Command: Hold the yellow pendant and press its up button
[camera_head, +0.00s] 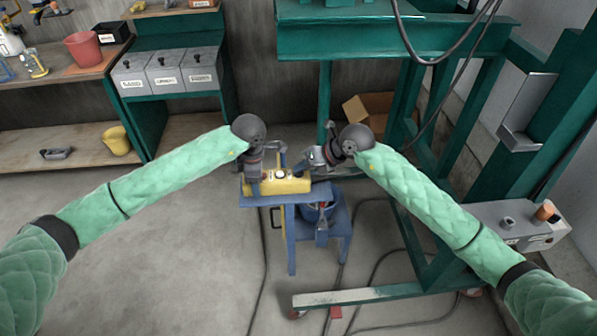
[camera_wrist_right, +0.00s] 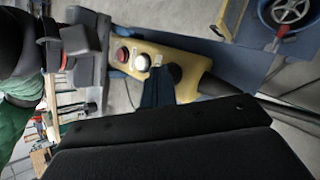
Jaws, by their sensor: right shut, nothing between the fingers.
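The yellow pendant (camera_head: 290,185) lies along the top of a small blue stand (camera_head: 300,198). In the right wrist view the pendant (camera_wrist_right: 187,88) shows a red button (camera_wrist_right: 121,55), a white button (camera_wrist_right: 142,62) and a black end piece. My left gripper (camera_head: 254,187) is at the pendant's left end; its dark grey fingers also show in the right wrist view (camera_wrist_right: 98,62). Whether they clamp the pendant is hidden. My right gripper (camera_head: 307,166) is shut and empty. In the right wrist view its dark blue fingertips (camera_wrist_right: 157,85) overlap the pendant beside the white button; contact is unclear.
A blue bucket (camera_head: 317,211) stands on the stand's lower shelf. A green steel frame (camera_head: 410,42) rises behind and right, with a grey control box (camera_head: 515,226). Cables lie on the floor. Grey bins (camera_head: 165,72) stand at the left. The floor left of the stand is clear.

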